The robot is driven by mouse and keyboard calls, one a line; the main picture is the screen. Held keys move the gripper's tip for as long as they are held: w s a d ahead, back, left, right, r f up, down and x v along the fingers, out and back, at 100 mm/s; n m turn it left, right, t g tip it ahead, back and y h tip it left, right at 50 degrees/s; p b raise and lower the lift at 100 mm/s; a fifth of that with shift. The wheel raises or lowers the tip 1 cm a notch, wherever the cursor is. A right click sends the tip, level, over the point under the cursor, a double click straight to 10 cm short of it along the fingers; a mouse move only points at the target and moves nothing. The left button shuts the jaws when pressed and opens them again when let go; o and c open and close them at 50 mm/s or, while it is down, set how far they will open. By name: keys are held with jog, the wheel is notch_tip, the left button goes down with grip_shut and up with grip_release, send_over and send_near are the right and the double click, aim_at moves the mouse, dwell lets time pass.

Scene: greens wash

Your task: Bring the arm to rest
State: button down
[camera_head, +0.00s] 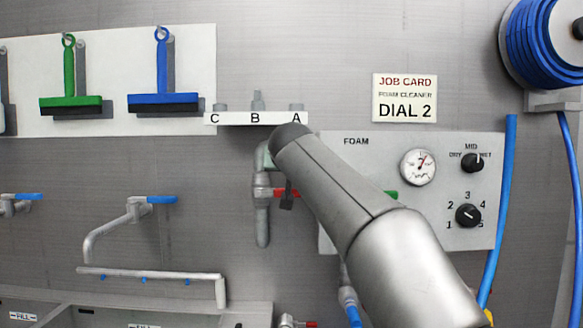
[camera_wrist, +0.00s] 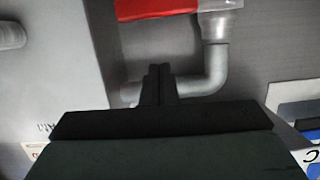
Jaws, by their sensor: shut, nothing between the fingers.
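My gripper (camera_wrist: 158,84) shows in the wrist view as two dark fingers pressed together, with nothing between them. Its tips appear in front of a grey pipe elbow (camera_wrist: 216,68), below a red valve handle (camera_wrist: 155,8); I cannot tell whether they touch the pipe. In the head view my grey arm reaches up from the lower right and hides most of the gripper. The red handle (camera_head: 284,193) and the grey pipe (camera_head: 263,225) stand just left of my arm there.
A foam panel (camera_head: 343,170) with a gauge (camera_head: 418,167) and dials is behind my arm. An A-B-C shelf (camera_head: 232,118) is above the pipe. Green (camera_head: 70,105) and blue (camera_head: 165,102) squeegees hang left. A blue hose reel (camera_head: 540,45) is at upper right.

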jog(key=b+v, duration=0.2)
jog(key=v, duration=0.7)
jog(key=s+d+f+g+h+p, duration=0.1)
jog(key=s+d+f+g+p, duration=0.4)
jog(key=f, duration=0.6)
jog(key=s+d+f+g+h+p, duration=0.1)
jog(key=s+d+f+g+p, duration=0.2)
jog(key=s+d+f, duration=0.55)
jog(key=s+d+f+g+y+p, duration=0.1)
jog(key=s+d+f+g+p, duration=0.2)
jog(key=s+f, duration=1.5)
jog(key=s+g+p, duration=0.1)
jog(key=g+p, duration=0.1)
jog(key=g, duration=0.1)
jog(key=shift+s+f+g+y, duration=0.2)
jog(key=shift+s+g+y, duration=0.1)
jog(key=shift+s+g, duration=0.1)
